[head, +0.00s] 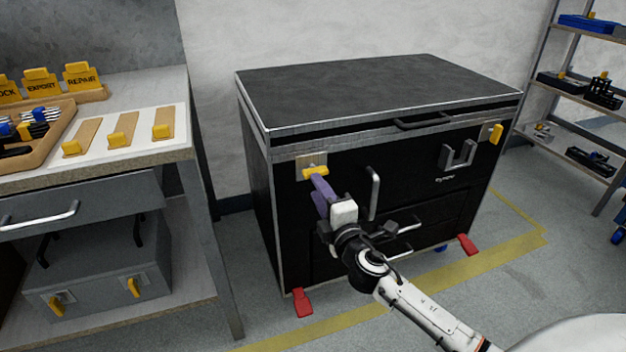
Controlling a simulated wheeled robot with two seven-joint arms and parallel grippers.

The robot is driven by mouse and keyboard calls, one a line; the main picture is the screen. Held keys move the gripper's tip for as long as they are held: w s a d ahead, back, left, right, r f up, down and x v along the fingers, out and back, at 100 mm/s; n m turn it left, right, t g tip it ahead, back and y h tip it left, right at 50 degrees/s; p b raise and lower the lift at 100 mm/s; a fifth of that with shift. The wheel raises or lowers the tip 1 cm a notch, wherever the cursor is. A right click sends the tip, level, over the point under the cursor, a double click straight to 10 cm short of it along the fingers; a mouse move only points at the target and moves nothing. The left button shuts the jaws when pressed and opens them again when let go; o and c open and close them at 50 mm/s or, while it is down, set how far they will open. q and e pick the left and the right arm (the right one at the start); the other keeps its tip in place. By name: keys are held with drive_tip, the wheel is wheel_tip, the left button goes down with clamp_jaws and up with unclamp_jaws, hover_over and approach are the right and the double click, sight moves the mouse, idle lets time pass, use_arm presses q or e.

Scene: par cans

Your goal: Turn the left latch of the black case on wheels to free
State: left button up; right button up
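The black case on wheels (380,85) stands in the middle, lid down. Its left latch has a yellow handle (315,173) on a pale plate (306,160) at the upper left of the front; the handle lies roughly crosswise. The case's right latch (496,133) is yellow too and stands upright near the right corner. My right gripper (317,187) has purple fingers that reach up to the left latch's handle from below. The fingertips overlap the handle in the picture, and I cannot tell whether they grip it. My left gripper is out of view.
The case front has handles (374,193) and red pedals (302,302) at its foot. A workbench (150,155) with yellow-tabbed boards stands at left, a grey case (100,285) with yellow latches below it. A shelf rack (570,88) is at right. Floor in front is clear.

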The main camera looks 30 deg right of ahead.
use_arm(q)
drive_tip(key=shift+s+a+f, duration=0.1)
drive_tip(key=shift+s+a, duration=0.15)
use_arm(e)
drive_tip(key=v, duration=0.4)
drive_tip(key=shift+s+a, duration=0.15)
drive_tip(key=shift+s, duration=0.25)
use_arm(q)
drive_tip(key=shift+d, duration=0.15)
